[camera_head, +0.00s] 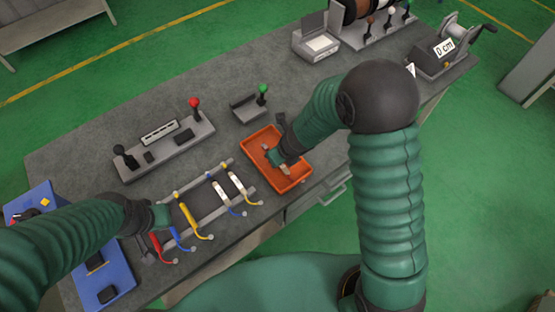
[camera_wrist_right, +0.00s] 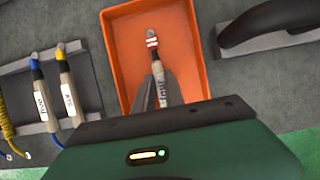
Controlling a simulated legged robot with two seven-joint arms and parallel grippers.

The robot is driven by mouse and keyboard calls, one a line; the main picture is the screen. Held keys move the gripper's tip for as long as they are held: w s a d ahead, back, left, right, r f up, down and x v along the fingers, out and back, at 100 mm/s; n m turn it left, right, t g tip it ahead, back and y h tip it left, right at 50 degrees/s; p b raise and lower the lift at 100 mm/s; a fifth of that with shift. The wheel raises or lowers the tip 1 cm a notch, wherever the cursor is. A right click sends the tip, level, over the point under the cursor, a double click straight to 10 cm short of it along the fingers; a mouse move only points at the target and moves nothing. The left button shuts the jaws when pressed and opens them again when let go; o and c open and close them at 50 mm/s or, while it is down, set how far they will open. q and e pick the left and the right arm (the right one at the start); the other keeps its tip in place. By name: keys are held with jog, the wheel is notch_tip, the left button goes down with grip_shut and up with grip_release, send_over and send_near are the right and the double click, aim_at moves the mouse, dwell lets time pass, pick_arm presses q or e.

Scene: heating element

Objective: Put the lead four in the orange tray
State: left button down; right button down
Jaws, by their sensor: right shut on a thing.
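The orange tray (camera_head: 250,146) lies on the grey bench right of the lead rack. In the right wrist view the tray (camera_wrist_right: 117,62) lies under my right gripper (camera_wrist_right: 160,80). My right gripper (camera_head: 278,163) is shut on a lead (camera_wrist_right: 152,42) with a red-and-white banded end and a pale, labelled sleeve. Its label is too small to read. The held lead is over the tray; whether it touches the floor I cannot tell. My left gripper (camera_head: 158,216) is by the rack's left end, its fingers too small to judge.
The rack (camera_head: 205,190) holds several coloured leads. Two labelled leads, blue-ended (camera_wrist_right: 40,92) and yellow-ended (camera_wrist_right: 68,85), show left of the tray. A panel with red and black knobs (camera_head: 165,148) and a green-knobbed holder (camera_head: 250,106) stand behind. A blue board (camera_head: 115,270) lies front left.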

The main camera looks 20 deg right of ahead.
jog(key=shift+d, duration=0.1)
jog(key=c, duration=1.5)
grip_release()
jog(key=shift+o, duration=0.5)
jog(key=shift+a, duration=0.2)
pick_arm(q)
jog(key=shift+a, duration=0.1)
